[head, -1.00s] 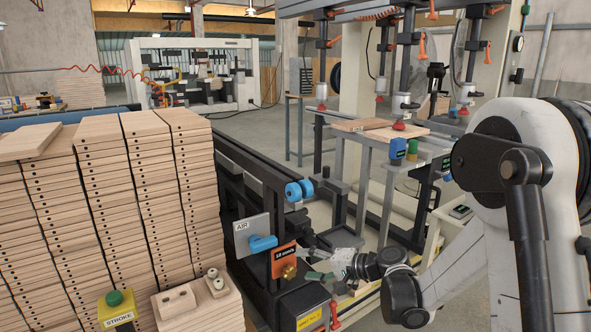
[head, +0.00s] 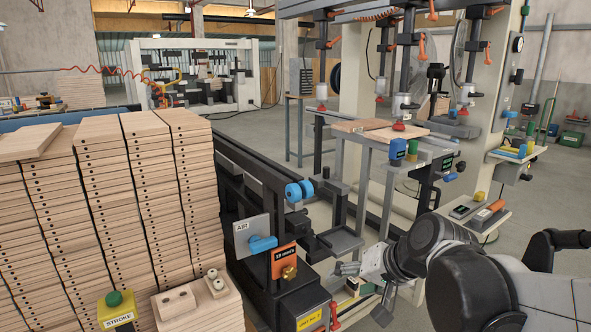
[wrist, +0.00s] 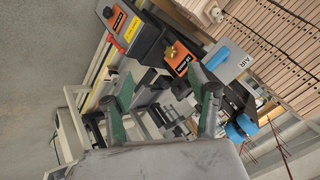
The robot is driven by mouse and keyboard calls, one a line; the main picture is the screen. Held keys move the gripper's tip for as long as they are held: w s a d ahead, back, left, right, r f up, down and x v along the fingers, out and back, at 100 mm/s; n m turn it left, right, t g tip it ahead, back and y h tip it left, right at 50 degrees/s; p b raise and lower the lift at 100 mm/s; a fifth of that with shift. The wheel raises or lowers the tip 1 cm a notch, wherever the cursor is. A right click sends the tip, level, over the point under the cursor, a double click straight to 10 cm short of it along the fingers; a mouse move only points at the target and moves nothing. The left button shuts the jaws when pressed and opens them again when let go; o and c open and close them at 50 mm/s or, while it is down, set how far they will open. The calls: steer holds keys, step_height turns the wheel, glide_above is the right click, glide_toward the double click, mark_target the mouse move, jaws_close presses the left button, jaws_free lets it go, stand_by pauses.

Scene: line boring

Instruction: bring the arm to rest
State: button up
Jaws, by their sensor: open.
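My gripper (head: 350,270) is in the lower middle of the head view, at the end of my white and black arm, which comes in from the lower right. It is beside the boring machine's front end, just right of the orange label plate (head: 284,261). In the wrist view my gripper (wrist: 165,88) has its two green-padded fingers spread apart. Nothing is between them. Behind them the machine's label plate (wrist: 178,57) and blue air valve (wrist: 217,60) show.
Tall stacks of drilled boards (head: 150,180) fill the left. A green STROKE button (head: 115,299) stands in front of them. The machine frame has a wooden board (head: 380,130) under its clamps. A small shelf (head: 484,214) juts out at right. Open floor shows beyond the machine.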

steer(key=s+d+n+h, duration=0.2)
steer(key=s+d+h, duration=0.45)
steer(key=s, duration=0.85)
step_height(320, 180, up, 18)
steer(key=d+y+p, duration=0.1)
steer(key=d+p, duration=0.1)
steer(key=p, duration=1.6)
steer(key=shift+r+t, duration=0.15)
steer(key=shift+t, duration=0.15)
